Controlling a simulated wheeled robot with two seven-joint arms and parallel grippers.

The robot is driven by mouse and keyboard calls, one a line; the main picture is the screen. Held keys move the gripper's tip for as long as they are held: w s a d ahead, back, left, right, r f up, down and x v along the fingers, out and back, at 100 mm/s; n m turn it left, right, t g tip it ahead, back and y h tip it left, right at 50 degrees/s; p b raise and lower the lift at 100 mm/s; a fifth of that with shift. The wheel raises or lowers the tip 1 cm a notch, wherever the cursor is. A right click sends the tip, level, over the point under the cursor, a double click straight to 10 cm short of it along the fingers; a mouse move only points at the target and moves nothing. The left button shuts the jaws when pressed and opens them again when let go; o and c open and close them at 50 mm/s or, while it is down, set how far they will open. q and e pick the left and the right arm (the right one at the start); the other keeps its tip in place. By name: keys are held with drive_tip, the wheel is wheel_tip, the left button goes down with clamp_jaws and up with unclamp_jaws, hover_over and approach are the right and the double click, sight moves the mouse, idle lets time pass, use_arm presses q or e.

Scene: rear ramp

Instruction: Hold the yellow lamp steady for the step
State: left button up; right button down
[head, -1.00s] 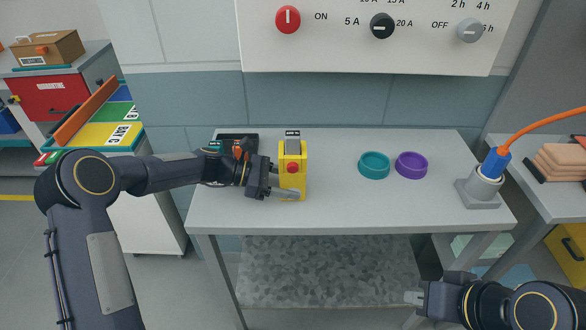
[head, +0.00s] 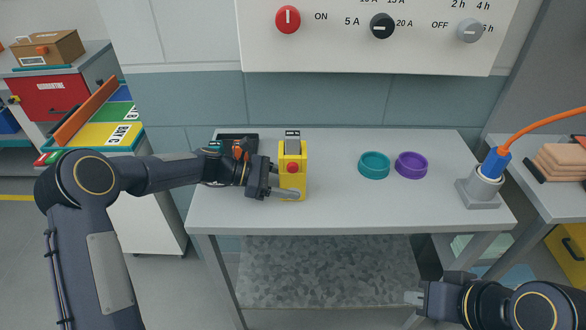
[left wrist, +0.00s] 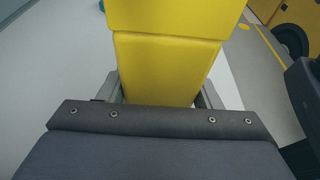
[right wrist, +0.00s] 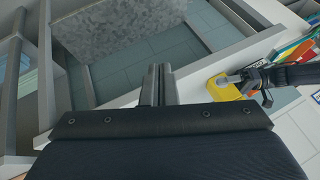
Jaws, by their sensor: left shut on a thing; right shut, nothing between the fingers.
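The yellow lamp (head: 292,172) stands upright on the table, left of its middle. It has a red round button on its front and a grey top. My left gripper (head: 283,191) is shut on its lower part from the left. In the left wrist view the lamp's yellow body (left wrist: 165,68) fills the space between the fingers. The lamp also shows in the right wrist view (right wrist: 226,91). My right gripper (head: 413,298) is shut and empty, in front of the table and low at the right. Its fingers (right wrist: 159,84) are together in the right wrist view.
A teal ring (head: 374,165) and a purple ring (head: 411,165) sit on the table (head: 340,207) right of the lamp. A grey holder with a blue plug (head: 495,163) and orange cable stands at the right end. A dark tray (head: 238,139) lies behind my left wrist.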

drive_tip(key=shift+w, duration=0.15)
drive_tip(key=n+t+y, duration=0.3)
drive_tip(key=t+y, duration=0.3)
drive_tip(key=y, duration=0.2)
approach(293, 168)
drive_tip(key=s+a+f, duration=0.2)
drive_tip(key=s+a, duration=0.3)
drive_tip(key=a, duration=0.1)
drive_tip(key=w, duration=0.8)
drive_tip(key=shift+w+r, duration=0.2)
drive_tip(key=shift+r, duration=0.05)
drive_tip(key=shift+w, duration=0.1)
idle(0.7)
